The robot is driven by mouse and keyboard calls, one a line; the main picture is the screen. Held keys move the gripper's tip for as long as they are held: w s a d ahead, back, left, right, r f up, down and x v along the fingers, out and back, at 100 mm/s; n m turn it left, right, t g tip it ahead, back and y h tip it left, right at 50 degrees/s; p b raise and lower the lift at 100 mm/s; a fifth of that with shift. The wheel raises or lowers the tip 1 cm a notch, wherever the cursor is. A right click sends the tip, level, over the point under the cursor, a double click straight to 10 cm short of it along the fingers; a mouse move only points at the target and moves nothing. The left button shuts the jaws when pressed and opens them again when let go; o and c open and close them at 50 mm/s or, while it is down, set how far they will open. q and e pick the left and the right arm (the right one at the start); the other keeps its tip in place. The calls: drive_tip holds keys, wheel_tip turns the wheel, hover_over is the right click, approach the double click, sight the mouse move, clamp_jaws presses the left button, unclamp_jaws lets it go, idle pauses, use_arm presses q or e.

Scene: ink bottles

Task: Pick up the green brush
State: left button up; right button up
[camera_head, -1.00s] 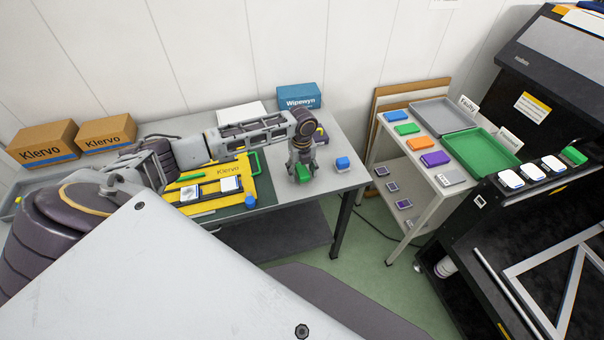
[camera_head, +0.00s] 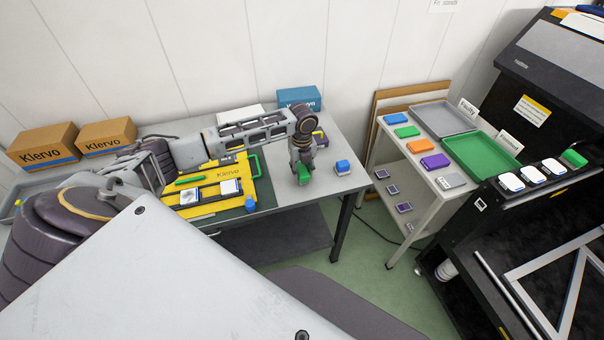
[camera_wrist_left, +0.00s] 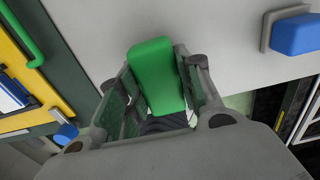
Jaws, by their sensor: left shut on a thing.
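The green brush (camera_head: 304,177), a small green block shape, is at the right end of the grey table. It also shows large in the left wrist view (camera_wrist_left: 156,75), lying between the two fingers. My left gripper (camera_head: 301,169) points down and is shut on it, with a finger along each side in the wrist view (camera_wrist_left: 158,95). The brush's lower part is hidden by the gripper, and I cannot tell whether it touches the tabletop. My right gripper is not in view.
A blue block on a grey base (camera_head: 342,166) stands just right of the gripper. A yellow Klervo board (camera_head: 240,192) with a green handle lies to the left, a blue bottle (camera_head: 250,205) at its front. A Wipewyn box (camera_head: 299,97) stands behind. The table's right edge is close.

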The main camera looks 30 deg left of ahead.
sight(302, 169)
use_arm(q)
wheel_tip(302, 169, up, 8)
drive_tip(key=shift+r+b, duration=0.1)
drive_tip(key=shift+b, duration=0.2)
idle(0.4)
drive_tip(key=o, duration=0.5)
drive_tip(key=shift+c, duration=0.2)
drive_tip(key=c, duration=0.3)
drive_tip(key=shift+c, duration=0.2)
